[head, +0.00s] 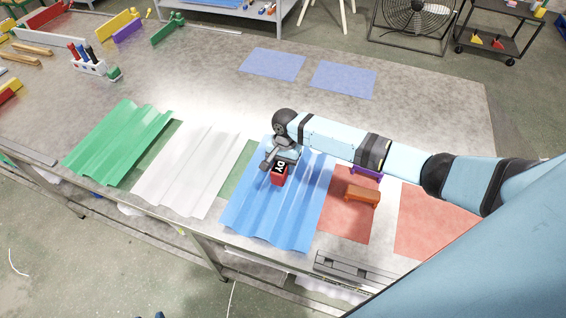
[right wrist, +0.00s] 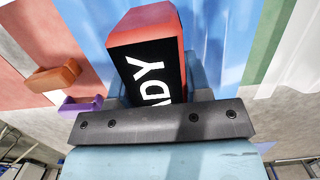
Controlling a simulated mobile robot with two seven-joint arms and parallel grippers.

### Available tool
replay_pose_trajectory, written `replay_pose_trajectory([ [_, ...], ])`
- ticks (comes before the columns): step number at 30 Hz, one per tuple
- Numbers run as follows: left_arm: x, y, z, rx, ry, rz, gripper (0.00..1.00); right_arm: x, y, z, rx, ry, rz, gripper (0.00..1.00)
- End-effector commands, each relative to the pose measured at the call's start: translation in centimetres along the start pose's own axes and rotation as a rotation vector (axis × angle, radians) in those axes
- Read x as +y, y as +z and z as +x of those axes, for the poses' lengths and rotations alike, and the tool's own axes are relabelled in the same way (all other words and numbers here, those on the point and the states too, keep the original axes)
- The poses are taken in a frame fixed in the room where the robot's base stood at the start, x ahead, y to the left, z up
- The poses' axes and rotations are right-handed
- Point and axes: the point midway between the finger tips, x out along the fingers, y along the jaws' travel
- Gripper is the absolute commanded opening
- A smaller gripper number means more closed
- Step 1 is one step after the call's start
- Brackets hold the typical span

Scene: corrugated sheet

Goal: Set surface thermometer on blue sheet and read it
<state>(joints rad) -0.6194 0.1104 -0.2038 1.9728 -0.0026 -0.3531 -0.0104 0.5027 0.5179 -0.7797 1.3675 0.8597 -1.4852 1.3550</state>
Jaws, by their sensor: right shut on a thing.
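The blue corrugated sheet (head: 290,220) lies on the grey table between a green patch and a red mat. The surface thermometer (head: 279,176) is a small red block with a black display. My right gripper (head: 283,160) is shut on it, over the upper middle of the blue sheet. In the right wrist view the thermometer (right wrist: 145,50) sits between the fingers, its display showing the white letters "ADY", the rest hidden by the gripper. The blue sheet (right wrist: 215,35) lies behind it. I cannot tell whether the thermometer touches the sheet. My left gripper is not in view.
White (head: 190,170) and green (head: 120,140) corrugated sheets lie to the left. An orange block (head: 362,194) and a purple block (head: 366,172) are close on the right. A pen holder (head: 88,66) stands far left. The table behind the sheets is mostly clear.

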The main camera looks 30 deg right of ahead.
Motion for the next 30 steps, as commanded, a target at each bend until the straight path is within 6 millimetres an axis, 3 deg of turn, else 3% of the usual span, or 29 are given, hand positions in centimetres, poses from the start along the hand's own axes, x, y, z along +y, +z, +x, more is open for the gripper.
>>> replay_pose_trajectory([
  [18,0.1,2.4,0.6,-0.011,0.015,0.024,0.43,0.0,-1.0,6.0,0.001,-0.001,0.0,0.14],
  [30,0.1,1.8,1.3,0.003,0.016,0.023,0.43,0.0,-1.1,7.0,0.001,0.0,-0.001,0.14],
])
